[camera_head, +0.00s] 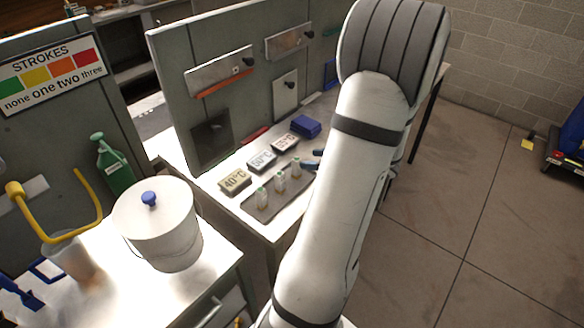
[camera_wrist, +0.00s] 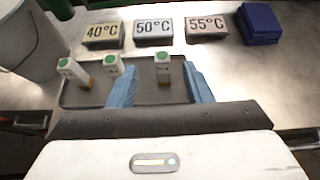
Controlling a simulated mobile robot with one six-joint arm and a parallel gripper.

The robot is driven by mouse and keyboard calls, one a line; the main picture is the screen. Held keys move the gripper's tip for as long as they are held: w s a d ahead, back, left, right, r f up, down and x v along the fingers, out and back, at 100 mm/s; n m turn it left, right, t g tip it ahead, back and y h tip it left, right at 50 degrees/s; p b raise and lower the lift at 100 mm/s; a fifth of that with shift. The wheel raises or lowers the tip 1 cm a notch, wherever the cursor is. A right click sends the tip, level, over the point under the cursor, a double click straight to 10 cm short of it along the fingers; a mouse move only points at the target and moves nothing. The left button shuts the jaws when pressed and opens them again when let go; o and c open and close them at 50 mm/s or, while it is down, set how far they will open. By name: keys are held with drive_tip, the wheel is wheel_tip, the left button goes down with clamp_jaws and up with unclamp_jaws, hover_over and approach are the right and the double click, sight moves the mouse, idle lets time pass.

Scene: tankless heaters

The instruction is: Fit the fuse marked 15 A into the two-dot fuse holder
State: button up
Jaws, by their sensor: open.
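Three pale upright fuses with green tops stand in a row on a dark tray (camera_wrist: 84,97). In the wrist view they are the left fuse (camera_wrist: 70,69), the middle fuse (camera_wrist: 113,66) and the right fuse (camera_wrist: 163,69). Their markings are too small to read. My gripper (camera_wrist: 160,66) is open, with blue fingers either side of the right fuse in the picture; I cannot tell whether it is around it or short of it. In the head view blue fingertips (camera_head: 313,159) show beside the tray's far end. Plates on the grey panel include an upper left plate (camera_head: 210,77); I cannot identify the two-dot holder.
Blocks marked 40°C (camera_wrist: 102,32), 50°C (camera_wrist: 152,29) and 55°C (camera_wrist: 206,28) lie behind the tray. A blue stack (camera_wrist: 260,22) is to their right. A white lidded bucket (camera_head: 160,228) and green bottle (camera_head: 113,166) stand left. A STROKES sign (camera_head: 52,72) hangs left.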

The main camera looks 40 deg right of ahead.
sight(297, 160)
drive_tip(key=x, duration=0.7)
drive_tip(key=shift+d+f+p, duration=0.1)
drive_tip(key=shift+f+p, duration=0.3)
clamp_jaws()
drive_tip(key=shift+r, duration=0.15)
